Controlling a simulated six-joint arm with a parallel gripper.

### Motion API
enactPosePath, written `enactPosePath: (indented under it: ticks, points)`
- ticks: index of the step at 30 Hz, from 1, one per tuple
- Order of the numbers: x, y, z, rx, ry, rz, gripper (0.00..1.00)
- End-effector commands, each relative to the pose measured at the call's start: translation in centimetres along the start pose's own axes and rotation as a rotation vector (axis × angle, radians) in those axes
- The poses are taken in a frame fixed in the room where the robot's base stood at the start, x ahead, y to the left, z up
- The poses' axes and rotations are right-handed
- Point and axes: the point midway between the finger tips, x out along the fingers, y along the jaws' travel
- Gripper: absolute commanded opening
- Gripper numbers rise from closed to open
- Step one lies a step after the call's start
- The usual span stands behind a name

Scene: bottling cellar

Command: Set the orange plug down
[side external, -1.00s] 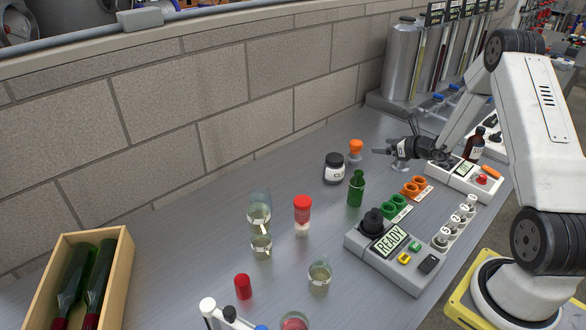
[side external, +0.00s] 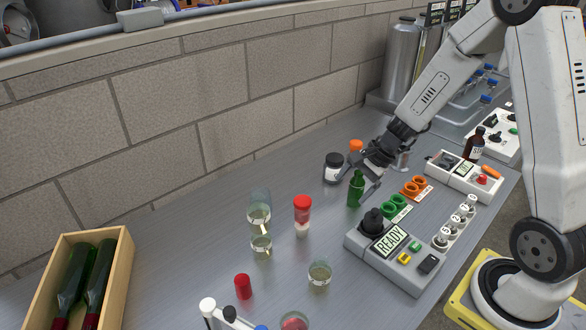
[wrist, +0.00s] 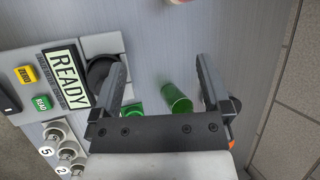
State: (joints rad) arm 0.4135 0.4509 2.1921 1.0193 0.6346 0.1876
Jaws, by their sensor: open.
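The orange plug (side external: 356,145) stands at the back of the bench, behind my gripper in the side view. Its lower part is hidden by my gripper there. A bit of orange shows at the edge of the wrist view, behind my right finger. My gripper (side external: 361,176) points down, open and with nothing clamped.
A dark jar (side external: 333,168) stands left of my gripper. Orange rings (side external: 415,186) and green rings (side external: 396,206) sit to the right, behind the READY console (side external: 392,262). A red-capped container (side external: 302,215) and glass beakers (side external: 259,208) stand left. Bare bench lies near the wall.

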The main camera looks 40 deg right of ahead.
Motion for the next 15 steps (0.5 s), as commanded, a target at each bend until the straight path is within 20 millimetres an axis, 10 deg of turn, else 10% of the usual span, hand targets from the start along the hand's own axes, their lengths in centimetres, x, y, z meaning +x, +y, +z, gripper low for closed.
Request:
enactPosePath:
  ticks: [15]
  points:
    - [-2.4,6.2,7.2,-1.038,0.181,0.337,0.98]
